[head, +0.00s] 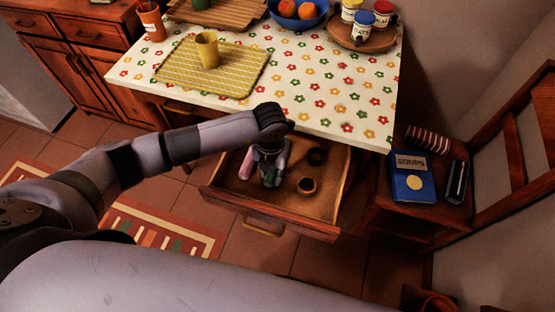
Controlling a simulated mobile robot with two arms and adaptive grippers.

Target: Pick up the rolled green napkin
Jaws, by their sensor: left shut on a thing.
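An open wooden drawer (328,205) sticks out under the table. My left arm reaches over it from the left, and my left gripper (269,165) points down into it. The gripper is shut on the rolled green napkin (270,178), which is small and dark and partly hidden by the fingers. A rolled pink napkin (246,165) lies just left of the gripper. I cannot tell whether the green napkin is clear of the drawer floor. My right gripper is not in view.
Two dark rings (307,185) lie in the drawer to the right. The table with a flowered cloth (320,90) overhangs the drawer's back. A low wooden chair (442,215) with a blue book (412,185) stands at right. A patterned rug (165,232) lies on the tiled floor.

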